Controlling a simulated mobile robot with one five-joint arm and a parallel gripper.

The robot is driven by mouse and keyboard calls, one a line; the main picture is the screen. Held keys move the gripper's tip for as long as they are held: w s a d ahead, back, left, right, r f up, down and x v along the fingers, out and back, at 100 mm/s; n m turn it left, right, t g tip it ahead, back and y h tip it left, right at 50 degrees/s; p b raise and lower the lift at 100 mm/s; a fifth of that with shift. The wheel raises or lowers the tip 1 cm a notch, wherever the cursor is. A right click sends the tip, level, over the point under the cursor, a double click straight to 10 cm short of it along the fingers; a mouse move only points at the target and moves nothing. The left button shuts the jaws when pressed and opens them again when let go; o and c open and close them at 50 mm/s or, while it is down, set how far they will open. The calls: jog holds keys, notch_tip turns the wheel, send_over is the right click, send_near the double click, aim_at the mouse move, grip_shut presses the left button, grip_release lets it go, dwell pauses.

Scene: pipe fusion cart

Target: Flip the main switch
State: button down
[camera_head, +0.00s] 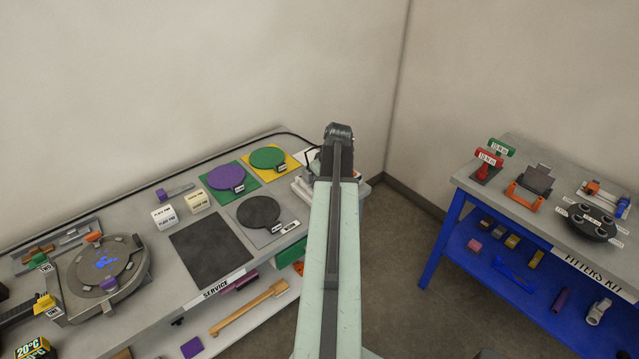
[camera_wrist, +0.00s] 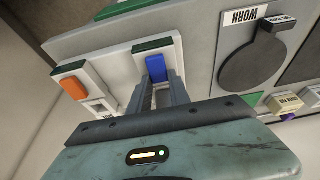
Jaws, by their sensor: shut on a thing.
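In the wrist view a blue switch lever (camera_wrist: 155,67) sits in a white housing on the cart top. My gripper (camera_wrist: 156,84) is at the near end of this lever, its two fingers close together and shut on it. An orange switch (camera_wrist: 74,88) in a similar white housing is to the left, apart from my fingers. A small label lies below the orange switch, too partly seen to read. I cannot tell from lettering which switch is the main one. In the head view my arm covers the gripper and most of the switch unit (camera_head: 303,186).
A grey disc marked WORN (camera_wrist: 252,60) lies right of the switches. The cart (camera_head: 130,225) also bears purple (camera_head: 222,177) and green discs (camera_head: 267,158), a dark mat (camera_head: 208,248) and a round plate (camera_head: 98,264). A blue fitters table (camera_head: 510,210) stands right, across open floor.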

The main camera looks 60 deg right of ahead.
jog(key=c, duration=1.2)
grip_release()
jog(key=shift+r, duration=0.1)
jog(key=p+v, duration=0.7)
jog(key=shift+s+r, duration=0.15)
jog(key=shift+r, duration=0.15)
